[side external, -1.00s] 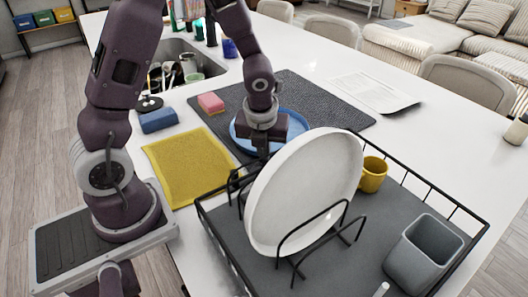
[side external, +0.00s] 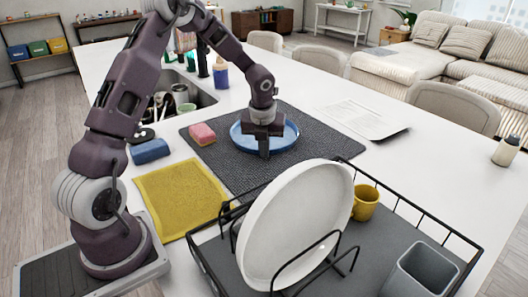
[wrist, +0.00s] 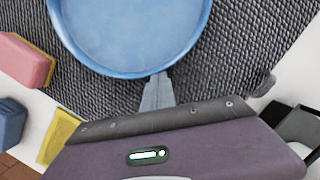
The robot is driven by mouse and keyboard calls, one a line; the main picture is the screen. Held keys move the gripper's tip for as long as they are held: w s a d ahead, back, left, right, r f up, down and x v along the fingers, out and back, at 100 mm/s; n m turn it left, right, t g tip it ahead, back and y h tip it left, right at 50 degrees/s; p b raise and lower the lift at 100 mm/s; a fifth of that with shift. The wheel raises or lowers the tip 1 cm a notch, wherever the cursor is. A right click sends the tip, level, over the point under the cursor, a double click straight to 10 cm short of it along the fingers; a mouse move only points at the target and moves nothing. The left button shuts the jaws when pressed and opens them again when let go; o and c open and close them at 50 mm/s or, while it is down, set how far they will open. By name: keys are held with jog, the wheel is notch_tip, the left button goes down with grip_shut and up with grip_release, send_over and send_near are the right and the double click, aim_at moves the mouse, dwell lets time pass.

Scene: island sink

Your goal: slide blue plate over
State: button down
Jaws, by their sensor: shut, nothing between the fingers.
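The blue plate (side external: 284,138) lies flat on the dark textured mat (side external: 212,146) in the side view. In the wrist view the blue plate (wrist: 130,30) fills the upper middle, with part of its rim cut off by the top edge. My gripper (side external: 264,154) is shut and empty, pointing down at the near side of the plate. In the wrist view its fingertips (wrist: 158,82) are at the plate's near rim. I cannot tell whether they touch the rim or are just beside it.
A dish rack (side external: 440,237) with a large white plate (side external: 295,225) and a yellow mug (side external: 365,203) stands in front. A pink sponge (side external: 202,134), a blue sponge (side external: 150,151) and a yellow cloth (side external: 180,197) lie left. Papers (side external: 362,120) lie right. The sink is behind.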

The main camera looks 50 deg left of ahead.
jog(key=shift+r, duration=0.1)
jog(key=s+d+r+n, duration=0.4)
jog(key=s+r, duration=0.1)
jog(key=r, duration=0.4)
jog(key=s+d+r+n, duration=0.4)
jog(key=s+d+r, duration=0.1)
jog(key=r, duration=0.3)
jog(key=s+d+r+n+t+h, duration=0.1)
jog(key=s+d+n, duration=0.3)
jog(key=s+n, duration=0.5)
jog(key=s+d+r+n+t+h, duration=0.1)
jog(key=s+d+n+t, duration=0.1)
jog(key=s+d+n, duration=0.3)
jog(key=s+n, duration=0.4)
jog(key=shift+s+r+n+t, duration=0.25)
jog(key=shift+r+n+t, duration=0.05)
jog(key=shift+r+n, duration=0.1)
